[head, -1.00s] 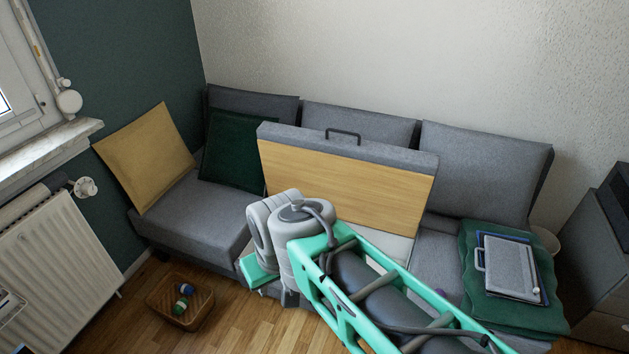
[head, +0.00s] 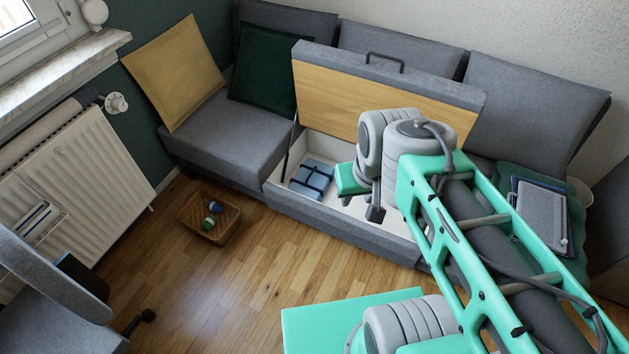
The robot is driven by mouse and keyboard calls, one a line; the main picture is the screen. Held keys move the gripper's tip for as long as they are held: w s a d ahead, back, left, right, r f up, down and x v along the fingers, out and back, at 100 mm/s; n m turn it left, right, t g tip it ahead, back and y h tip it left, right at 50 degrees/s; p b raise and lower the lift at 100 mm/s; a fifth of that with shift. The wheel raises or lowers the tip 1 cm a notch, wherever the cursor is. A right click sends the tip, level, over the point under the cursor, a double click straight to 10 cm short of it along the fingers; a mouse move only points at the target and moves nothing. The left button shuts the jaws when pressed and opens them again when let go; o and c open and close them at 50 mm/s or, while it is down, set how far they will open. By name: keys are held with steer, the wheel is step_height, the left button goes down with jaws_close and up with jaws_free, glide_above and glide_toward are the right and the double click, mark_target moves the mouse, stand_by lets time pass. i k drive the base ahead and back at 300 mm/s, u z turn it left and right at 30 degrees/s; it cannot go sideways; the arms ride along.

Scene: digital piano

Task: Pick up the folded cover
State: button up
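A blue folded item with dark straps (head: 313,177), which looks like the folded cover, lies inside the open storage box (head: 348,232) under the sofa seat. It rests near the left end of the white interior. The right part of the box interior is hidden behind my arm.
The raised seat lid (head: 385,92) with a handle stands behind the box. A wicker basket (head: 208,218) with balls sits on the floor at left. A grey chair (head: 50,290) is at lower left. The wooden floor between is clear.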

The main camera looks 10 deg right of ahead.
mark_target(313, 179)
steer(key=z, duration=0.5)
steer(key=k, duration=0.65)
steer(key=z, duration=0.35)
steer(key=i, duration=0.8)
steer(key=u, duration=1.2)
steer(key=i, duration=0.75)
steer(key=u, duration=0.9)
